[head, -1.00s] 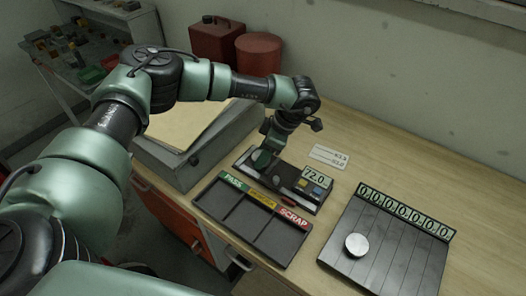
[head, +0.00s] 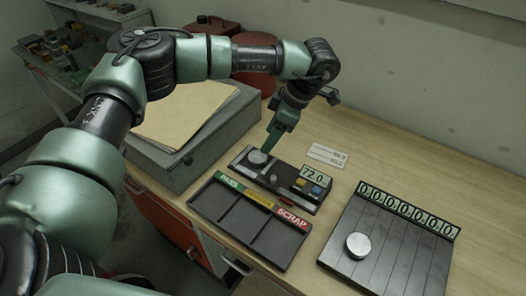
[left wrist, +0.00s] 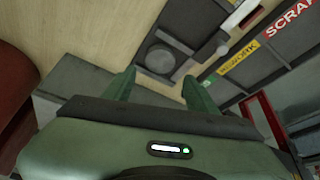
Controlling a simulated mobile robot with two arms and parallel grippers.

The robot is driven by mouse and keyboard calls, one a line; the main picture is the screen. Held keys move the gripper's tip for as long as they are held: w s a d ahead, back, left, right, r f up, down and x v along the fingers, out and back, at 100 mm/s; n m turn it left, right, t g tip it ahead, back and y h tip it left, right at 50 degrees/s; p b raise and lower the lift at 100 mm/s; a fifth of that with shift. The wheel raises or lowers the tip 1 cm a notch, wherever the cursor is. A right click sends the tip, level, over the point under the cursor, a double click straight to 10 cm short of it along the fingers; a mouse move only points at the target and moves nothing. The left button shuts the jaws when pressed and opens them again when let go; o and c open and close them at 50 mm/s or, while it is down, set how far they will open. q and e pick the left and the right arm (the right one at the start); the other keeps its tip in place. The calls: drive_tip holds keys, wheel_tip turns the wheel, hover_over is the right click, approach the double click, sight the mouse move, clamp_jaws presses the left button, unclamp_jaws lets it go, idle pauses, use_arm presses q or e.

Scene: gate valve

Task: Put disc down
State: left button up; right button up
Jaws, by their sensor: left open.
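A grey disc (head: 258,157) lies flat at the left end of the gauge (head: 290,190), whose display reads 72.0. A second, silvery disc (head: 358,245) lies on the slatted board (head: 385,240) at the right. My left gripper (head: 273,150) points down just above the gauge disc, open and empty. In the left wrist view the disc (left wrist: 160,58) shows beyond the gap between the open fingertips (left wrist: 158,75), apart from them. The sorting tray (head: 240,228), marked PASS, a yellow middle label and SCRAP, has empty compartments. My right gripper is out of view.
A grey box (head: 200,145) with a tan top stands left of the gauge. Red containers (head: 222,28) stand behind my arm. A small white card (head: 327,155) lies behind the gauge. The wooden bench (head: 400,165) is bare at the back right.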

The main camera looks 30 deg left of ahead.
use_arm(q)
drive_tip(key=b+v, duration=0.1)
drive_tip(key=v, duration=0.3)
drive_tip(key=shift+r, duration=0.15)
